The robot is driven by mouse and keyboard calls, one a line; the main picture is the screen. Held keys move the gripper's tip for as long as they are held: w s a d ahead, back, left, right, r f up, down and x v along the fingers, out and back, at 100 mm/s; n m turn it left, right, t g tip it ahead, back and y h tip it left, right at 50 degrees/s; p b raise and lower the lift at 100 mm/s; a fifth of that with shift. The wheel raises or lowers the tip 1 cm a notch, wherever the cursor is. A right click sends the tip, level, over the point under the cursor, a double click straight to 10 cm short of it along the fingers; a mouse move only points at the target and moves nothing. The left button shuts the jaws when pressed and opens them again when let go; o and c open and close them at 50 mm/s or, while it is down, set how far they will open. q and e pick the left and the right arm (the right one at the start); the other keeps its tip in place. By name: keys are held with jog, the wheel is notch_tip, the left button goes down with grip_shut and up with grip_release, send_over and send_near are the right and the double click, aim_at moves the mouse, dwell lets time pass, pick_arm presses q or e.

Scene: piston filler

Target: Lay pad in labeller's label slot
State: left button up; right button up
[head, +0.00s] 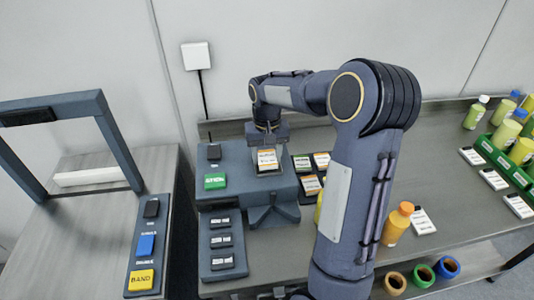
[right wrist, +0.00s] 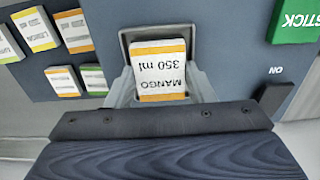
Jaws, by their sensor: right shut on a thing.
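The pad (right wrist: 160,72), white with orange bands and marked "MANGO 350 ml", is between the fingers of my right gripper (right wrist: 160,92), which is shut on it. The pad also shows in the head view (head: 267,161), just below the gripper. The labeller (head: 240,164) is a blue-grey box. Its label slot (right wrist: 126,38) is a grey-rimmed recess, and the pad is over or in it, lined up with its sides. I cannot tell whether the pad touches the slot's floor. My left gripper is not in view.
A green STICK button (head: 215,181) and black ON switch (head: 214,152) sit left of the slot. Several other pads (right wrist: 65,82) lie on the labeller's other side. A panel of black buttons (head: 222,240) is in front. An orange-capped bottle (head: 397,224) stands right of my arm.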

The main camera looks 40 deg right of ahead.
jog(key=o, duration=1.4)
jog(key=shift+o, duration=0.2)
jog(key=shift+r, duration=0.1)
notch_tip(320, 180, up, 7)
jog(key=p, duration=0.6)
